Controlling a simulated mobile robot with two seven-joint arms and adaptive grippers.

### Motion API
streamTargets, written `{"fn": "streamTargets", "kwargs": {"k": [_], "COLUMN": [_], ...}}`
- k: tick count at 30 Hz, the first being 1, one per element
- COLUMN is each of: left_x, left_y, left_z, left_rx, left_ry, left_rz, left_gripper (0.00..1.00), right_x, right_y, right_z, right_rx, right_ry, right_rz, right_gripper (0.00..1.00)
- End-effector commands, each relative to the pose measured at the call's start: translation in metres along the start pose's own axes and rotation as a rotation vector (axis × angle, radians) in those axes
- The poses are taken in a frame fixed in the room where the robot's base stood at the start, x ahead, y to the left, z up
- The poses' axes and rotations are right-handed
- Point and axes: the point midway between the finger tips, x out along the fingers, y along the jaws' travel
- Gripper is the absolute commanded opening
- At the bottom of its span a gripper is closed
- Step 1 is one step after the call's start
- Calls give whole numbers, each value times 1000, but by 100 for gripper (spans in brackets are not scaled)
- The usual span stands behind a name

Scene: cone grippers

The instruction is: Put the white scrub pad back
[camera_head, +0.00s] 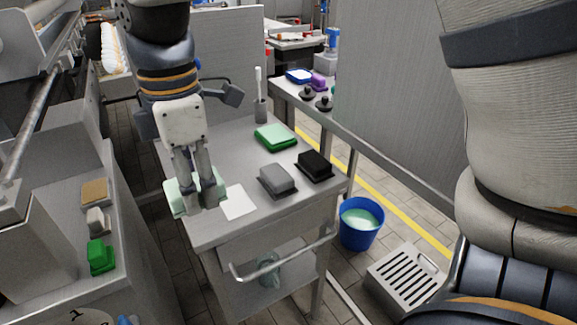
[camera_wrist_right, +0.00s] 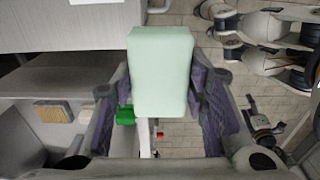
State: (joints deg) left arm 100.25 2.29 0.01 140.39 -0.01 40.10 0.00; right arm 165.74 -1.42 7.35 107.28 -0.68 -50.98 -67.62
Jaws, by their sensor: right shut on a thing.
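The pale, faintly mint white scrub pad (camera_head: 177,199) is held between the fingers of my right gripper (camera_head: 198,201), at the near left corner of the metal cart top. In the right wrist view the pad (camera_wrist_right: 160,72) sits upright between both fingers (camera_wrist_right: 160,105) of the gripper. A flat white square (camera_head: 238,203) lies bare on the cart top (camera_head: 215,225), just right of the pad. Whether the pad touches the cart cannot be told. My left gripper is not in view.
On the cart are a grey pad (camera_head: 277,181), a black pad (camera_head: 315,166), a green pad (camera_head: 276,137) and a brush in a grey cup (camera_head: 261,110). A left counter holds a green sponge (camera_head: 101,256). A blue bucket (camera_head: 361,223) stands on the floor.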

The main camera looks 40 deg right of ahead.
Motion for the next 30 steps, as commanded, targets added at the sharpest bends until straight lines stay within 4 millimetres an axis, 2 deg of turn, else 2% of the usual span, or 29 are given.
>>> {"fn": "streamTargets", "kwargs": {"k": [2,5,8,12,15,17,23,28,30], "left_x": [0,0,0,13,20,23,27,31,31], "left_y": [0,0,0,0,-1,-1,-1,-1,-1], "left_z": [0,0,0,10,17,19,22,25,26], "left_rx": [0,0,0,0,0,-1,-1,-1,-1], "left_ry": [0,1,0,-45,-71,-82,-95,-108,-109], "left_rz": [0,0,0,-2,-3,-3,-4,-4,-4], "left_gripper": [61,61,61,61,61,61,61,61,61], "right_x": [3,11,25,51,76,86,101,130,135], "right_y": [-4,6,31,70,85,94,107,110,110], "right_z": [-1,5,23,49,61,66,75,78,78], "right_rx": [-15,-19,-17,-16,-18,-18,-19,-20,-20], "right_ry": [-12,-15,-16,-17,-19,-18,-16,-17,-16], "right_rz": [2,2,1,-9,-13,-11,-2,-4,0], "right_gripper": [18,18,18,18,18,18,18,18,18]}}
